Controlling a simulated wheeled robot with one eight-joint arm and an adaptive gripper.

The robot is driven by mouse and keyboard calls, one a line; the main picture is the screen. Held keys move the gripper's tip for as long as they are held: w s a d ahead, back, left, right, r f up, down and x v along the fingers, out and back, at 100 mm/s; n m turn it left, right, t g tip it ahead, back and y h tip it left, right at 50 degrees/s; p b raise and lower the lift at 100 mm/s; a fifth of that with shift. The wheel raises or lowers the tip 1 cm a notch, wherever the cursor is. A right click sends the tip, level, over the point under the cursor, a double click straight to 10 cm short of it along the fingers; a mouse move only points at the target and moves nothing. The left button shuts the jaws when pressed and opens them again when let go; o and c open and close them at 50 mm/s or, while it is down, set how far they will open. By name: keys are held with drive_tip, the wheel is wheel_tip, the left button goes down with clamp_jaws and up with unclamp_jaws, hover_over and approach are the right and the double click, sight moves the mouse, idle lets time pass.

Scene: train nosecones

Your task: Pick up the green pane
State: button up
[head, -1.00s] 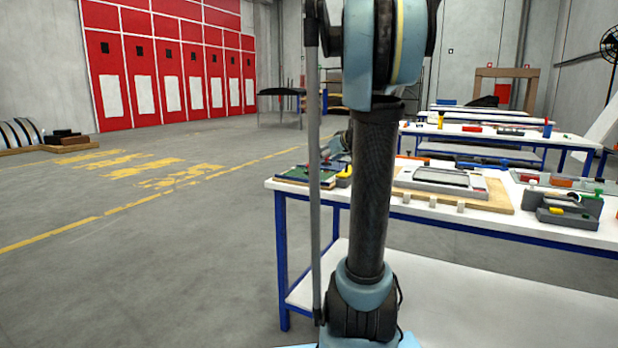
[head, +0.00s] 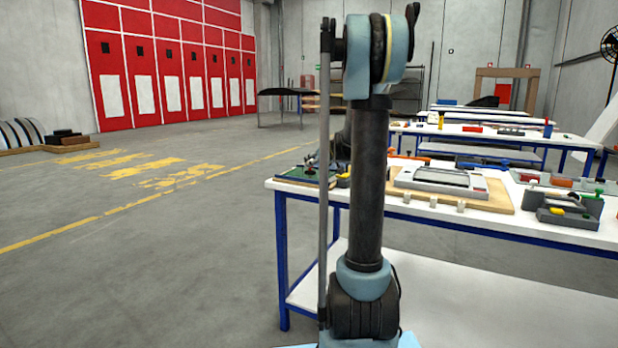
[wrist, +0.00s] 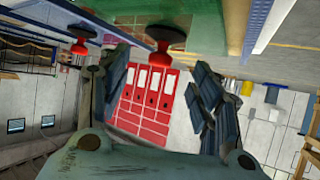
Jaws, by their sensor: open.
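The green pane (head: 294,174) lies at the left end of the near white table in the head view, beside a yellow piece. In the wrist view the picture is turned over, and the green pane (wrist: 190,12) fills the top edge. In the head view my own arm mostly hides the gripper.
The near table (head: 400,209) also carries a grey frame (head: 440,182) on a wooden board and a grey holder (head: 567,214) with coloured pieces. A yellow block (head: 344,181) sits close to the pane. Open floor lies left of the table.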

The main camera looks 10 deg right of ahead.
sight(310, 169)
drive_tip(key=shift+x, duration=3.2)
drive_tip(key=shift+r, duration=0.1)
clamp_jaws()
